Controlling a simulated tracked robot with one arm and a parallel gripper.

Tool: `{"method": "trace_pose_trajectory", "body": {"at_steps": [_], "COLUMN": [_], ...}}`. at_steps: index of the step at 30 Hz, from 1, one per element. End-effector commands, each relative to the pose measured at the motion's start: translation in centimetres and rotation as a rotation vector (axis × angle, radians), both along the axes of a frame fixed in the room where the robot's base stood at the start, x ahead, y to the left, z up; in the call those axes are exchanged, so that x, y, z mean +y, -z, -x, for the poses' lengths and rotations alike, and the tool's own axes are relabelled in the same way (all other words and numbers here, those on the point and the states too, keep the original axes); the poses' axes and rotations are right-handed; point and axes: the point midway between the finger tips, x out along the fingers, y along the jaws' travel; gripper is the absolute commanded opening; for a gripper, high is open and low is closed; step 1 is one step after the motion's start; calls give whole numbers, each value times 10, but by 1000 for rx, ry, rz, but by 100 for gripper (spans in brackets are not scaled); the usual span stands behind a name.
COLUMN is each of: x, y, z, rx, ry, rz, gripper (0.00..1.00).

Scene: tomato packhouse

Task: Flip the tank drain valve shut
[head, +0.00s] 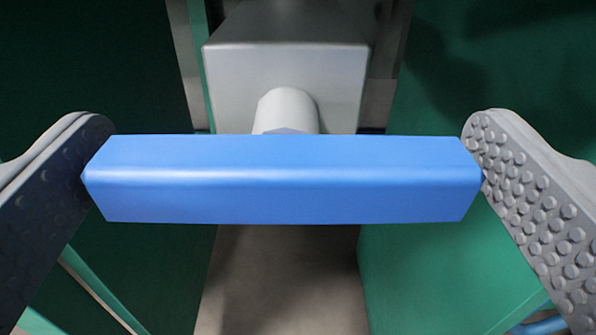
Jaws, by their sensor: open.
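The drain valve's handle is a blue bar (283,190) lying level across the middle of the head view. Behind it a pale round stem (287,110) joins it to a grey valve body (285,72). My gripper (283,165) is open, with one studded grey finger at each end of the bar. The bar spans nearly the whole gap between the fingers. Each fingertip is at or very close to a bar end; I cannot tell whether they touch it.
Dark green panels stand on the left (95,70) and on the right (490,190) of the valve. A grey-brown floor strip (285,285) shows between them below the handle. Part of a blue thing (540,326) shows at the bottom right corner.

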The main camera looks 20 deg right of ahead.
Motion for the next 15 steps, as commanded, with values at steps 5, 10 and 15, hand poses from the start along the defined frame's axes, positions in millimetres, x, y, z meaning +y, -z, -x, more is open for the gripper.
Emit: {"method": "trace_pose_trajectory", "body": {"at_steps": [5,10,15], "x": [6,11,18], "y": [-2,-1,1], "z": [19,43,67], "rx": [0,1,4], "ry": [1,3,2], "rz": [-4,-3,-3], "gripper": [100,100,100]}}
